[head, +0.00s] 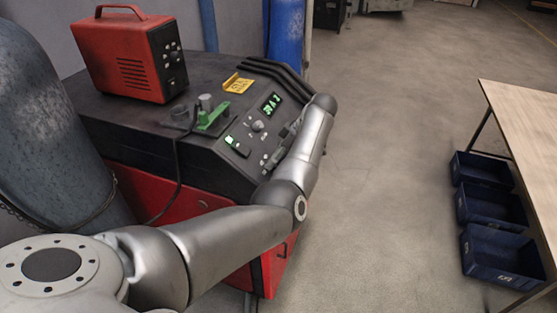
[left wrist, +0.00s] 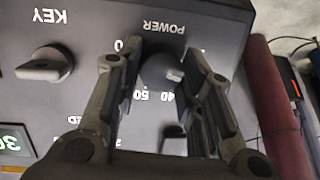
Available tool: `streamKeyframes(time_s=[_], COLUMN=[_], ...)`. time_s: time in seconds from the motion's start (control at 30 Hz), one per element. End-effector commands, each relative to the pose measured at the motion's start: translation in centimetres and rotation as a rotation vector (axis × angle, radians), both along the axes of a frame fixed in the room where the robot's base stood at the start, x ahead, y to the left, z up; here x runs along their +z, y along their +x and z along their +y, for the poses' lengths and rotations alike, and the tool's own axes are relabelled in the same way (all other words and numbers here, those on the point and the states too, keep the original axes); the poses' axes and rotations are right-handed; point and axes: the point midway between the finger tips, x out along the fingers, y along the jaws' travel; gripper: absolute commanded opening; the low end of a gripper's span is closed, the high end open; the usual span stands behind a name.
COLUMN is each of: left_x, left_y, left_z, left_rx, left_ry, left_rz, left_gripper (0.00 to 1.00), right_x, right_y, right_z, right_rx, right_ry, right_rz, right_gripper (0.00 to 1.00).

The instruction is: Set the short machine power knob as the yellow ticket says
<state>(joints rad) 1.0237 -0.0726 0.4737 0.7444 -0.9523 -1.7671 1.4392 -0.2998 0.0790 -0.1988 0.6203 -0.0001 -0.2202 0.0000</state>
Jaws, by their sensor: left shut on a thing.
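The short machine is a black-topped red cabinet (head: 185,212) with a sloped control panel. The yellow ticket (head: 238,84) stands on its top behind the panel; its writing is too small to read. In the left wrist view the dark round power knob (left wrist: 160,68) sits under the upside-down word POWER, with a partly hidden number scale around it. My left gripper (left wrist: 155,62) has one finger on each side of this knob and is shut on it. In the head view my arm hides the knob. My right gripper is not in view.
A KEY knob (left wrist: 45,66) is beside the power knob. The panel has a lit green display (head: 271,104). A wooden table (head: 525,125) with blue bins (head: 495,210) stands right; the floor between is clear.

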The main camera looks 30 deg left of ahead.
Motion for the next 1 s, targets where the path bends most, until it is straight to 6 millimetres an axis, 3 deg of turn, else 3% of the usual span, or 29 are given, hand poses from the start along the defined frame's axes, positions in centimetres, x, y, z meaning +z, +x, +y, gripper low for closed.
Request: streamKeyframes(time_s=[0.6, 1.0], left_x=[-0.1, -0.1], left_y=[0.3, 0.4], left_z=[-0.1, -0.2], left_rx=[-0.453, -0.657], left_ry=[-0.082, -0.12], left_rz=[0.346, 0.501], left_gripper=[0.11, 0.11], right_x=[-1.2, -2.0], right_y=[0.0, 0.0], right_z=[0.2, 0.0], right_rx=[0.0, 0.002], right_ry=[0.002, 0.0], right_rz=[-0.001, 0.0], right_gripper=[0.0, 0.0])
